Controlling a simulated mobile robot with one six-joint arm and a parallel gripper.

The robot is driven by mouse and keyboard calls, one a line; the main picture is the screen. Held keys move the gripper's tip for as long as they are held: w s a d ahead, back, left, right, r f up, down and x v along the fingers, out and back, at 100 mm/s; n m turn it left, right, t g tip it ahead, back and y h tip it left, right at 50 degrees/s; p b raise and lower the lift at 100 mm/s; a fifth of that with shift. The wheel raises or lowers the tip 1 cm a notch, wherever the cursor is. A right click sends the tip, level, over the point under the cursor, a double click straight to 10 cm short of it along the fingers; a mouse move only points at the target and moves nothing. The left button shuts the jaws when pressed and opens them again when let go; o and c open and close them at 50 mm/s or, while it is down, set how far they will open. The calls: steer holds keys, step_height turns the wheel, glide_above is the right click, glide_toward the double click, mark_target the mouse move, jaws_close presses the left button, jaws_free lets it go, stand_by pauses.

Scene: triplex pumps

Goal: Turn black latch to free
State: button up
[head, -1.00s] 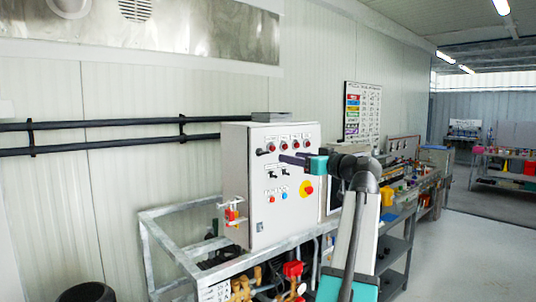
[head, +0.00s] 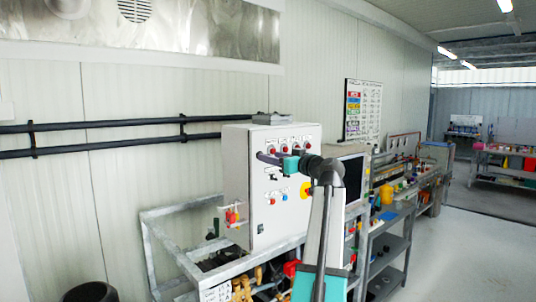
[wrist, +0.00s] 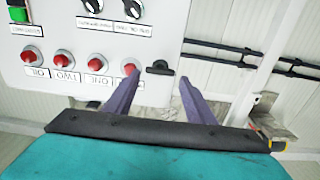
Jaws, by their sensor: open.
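The black latch (wrist: 160,68) sits at the edge of the control panel face, beside a row of red knobs. In the wrist view it shows ahead, between the two purple fingertips of my gripper (wrist: 160,79). The fingers are apart and hold nothing. A gap to the latch seems to be left, but I cannot tell how wide. In the head view my gripper (head: 266,158) is in front of the panel's upper left part and hides the latch there.
The grey control cabinet (head: 237,190) carries red lamps or knobs, black switches and a yellow stop button (head: 306,191). It stands on a metal frame with pump parts below. Black pipes (head: 100,125) run along the wall behind. Benches stand at right.

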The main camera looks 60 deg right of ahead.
steer(key=x, duration=0.2)
steer(key=shift+w+d+p, duration=0.15)
steer(key=shift+w+p, duration=0.15)
steer(key=shift+w, duration=0.1)
steer(key=shift+c, duration=0.4)
steer(key=c, duration=0.7)
